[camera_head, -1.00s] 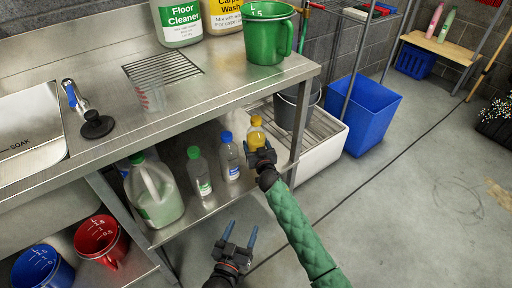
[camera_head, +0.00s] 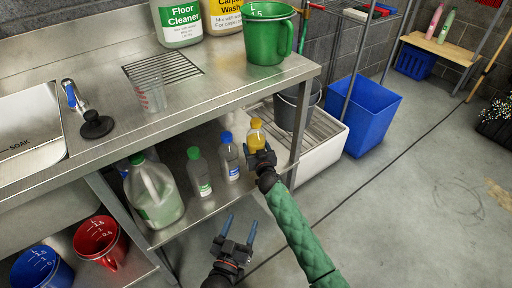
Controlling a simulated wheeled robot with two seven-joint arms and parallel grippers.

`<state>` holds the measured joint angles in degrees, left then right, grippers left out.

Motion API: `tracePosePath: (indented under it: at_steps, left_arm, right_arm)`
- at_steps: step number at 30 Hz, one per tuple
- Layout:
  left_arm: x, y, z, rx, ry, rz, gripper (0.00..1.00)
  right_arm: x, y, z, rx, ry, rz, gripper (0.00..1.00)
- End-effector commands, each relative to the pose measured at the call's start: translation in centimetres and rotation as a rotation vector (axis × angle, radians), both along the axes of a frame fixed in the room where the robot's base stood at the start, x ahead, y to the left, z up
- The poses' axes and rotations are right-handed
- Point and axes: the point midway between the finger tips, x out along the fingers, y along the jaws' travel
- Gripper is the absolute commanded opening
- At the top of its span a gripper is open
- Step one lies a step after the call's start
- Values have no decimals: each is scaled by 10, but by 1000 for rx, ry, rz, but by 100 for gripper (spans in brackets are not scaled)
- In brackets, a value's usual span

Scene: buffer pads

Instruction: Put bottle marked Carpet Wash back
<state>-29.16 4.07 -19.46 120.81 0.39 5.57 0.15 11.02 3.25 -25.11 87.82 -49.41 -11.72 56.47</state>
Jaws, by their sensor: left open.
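A small bottle with a yellow cap (camera_head: 256,131) is at the right end of the lower shelf; its label is hidden. My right gripper (camera_head: 259,152), on the green-sleeved arm, is right at this bottle and covers its lower part. Its fingers are hidden, so I cannot tell whether it grips the bottle. A large jug with a yellow label reading "Carpet Wash" (camera_head: 226,18) stands on the steel counter, cut off by the top edge. My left gripper (camera_head: 239,226) is open and empty, in front of the shelf, low in the view.
On the lower shelf (camera_head: 208,205) stand a blue-capped bottle (camera_head: 229,160), a green-capped bottle (camera_head: 200,176) and a large jug (camera_head: 154,198). A green measuring jug (camera_head: 268,38) and Floor Cleaner jug (camera_head: 181,25) stand on the counter. A white basin (camera_head: 318,150) is right of the shelf.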

Motion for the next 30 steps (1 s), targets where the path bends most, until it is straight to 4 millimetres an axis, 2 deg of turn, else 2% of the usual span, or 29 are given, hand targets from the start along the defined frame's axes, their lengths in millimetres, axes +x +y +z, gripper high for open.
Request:
tracePosePath:
  at_steps: [6, 7, 10, 23, 26, 30]
  left_arm:
    - [2, 0, 7, -5, -22, 2, 62]
    - [2, 0, 8, -5, -26, 1, 62]
    - [4, 0, 11, -6, -31, 2, 62]
    - [4, 0, 9, -4, -16, 0, 62]
    - [1, -1, -3, 3, 23, -2, 62]
    - [-7, -2, -42, 26, 127, -9, 62]
  right_arm:
    - [0, 0, 1, 1, -2, 0, 22]
    - [0, 0, -1, 0, 0, 0, 70]
    - [0, 0, -1, 0, 0, 0, 90]
    - [0, 0, 1, 0, 0, 0, 90]
    - [-6, -2, 0, -1, 2, 0, 90]
    - [-29, -8, 0, 0, 2, 0, 90]
